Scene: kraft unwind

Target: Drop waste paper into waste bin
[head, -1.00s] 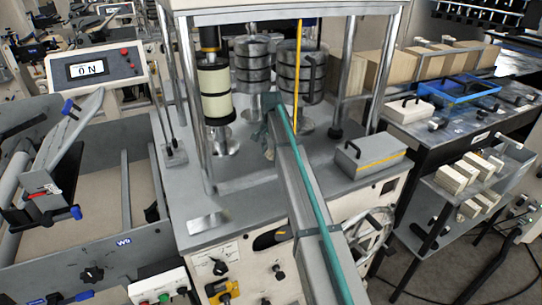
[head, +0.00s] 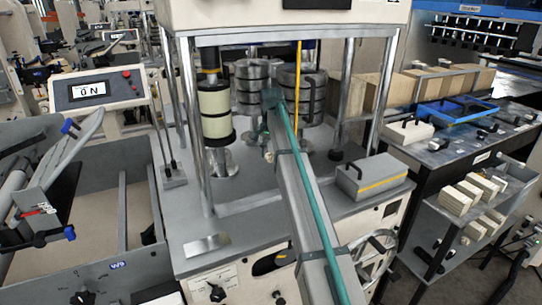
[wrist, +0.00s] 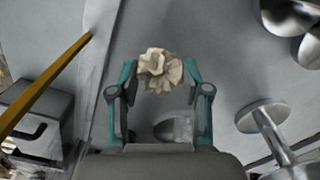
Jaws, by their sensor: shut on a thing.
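The waste paper (wrist: 160,68) is a crumpled, cream-coloured ball. In the wrist view it sits between the fingertips of my gripper (wrist: 161,75), whose teal-and-grey fingers are closed on its two sides. In the head view my gripper (head: 268,140) is small and partly hidden by my own arm, over the grey machine deck between the metal posts. The paper can barely be made out there. I cannot identify a waste bin in either view.
A yellow-white roll (head: 214,103) and stacked grey discs (head: 302,95) stand near my gripper. A thin yellow bar (head: 297,75) hangs close to my arm. A grey box (head: 371,176) with a yellow stripe sits on the deck at right. Chrome posts (head: 188,110) frame the space.

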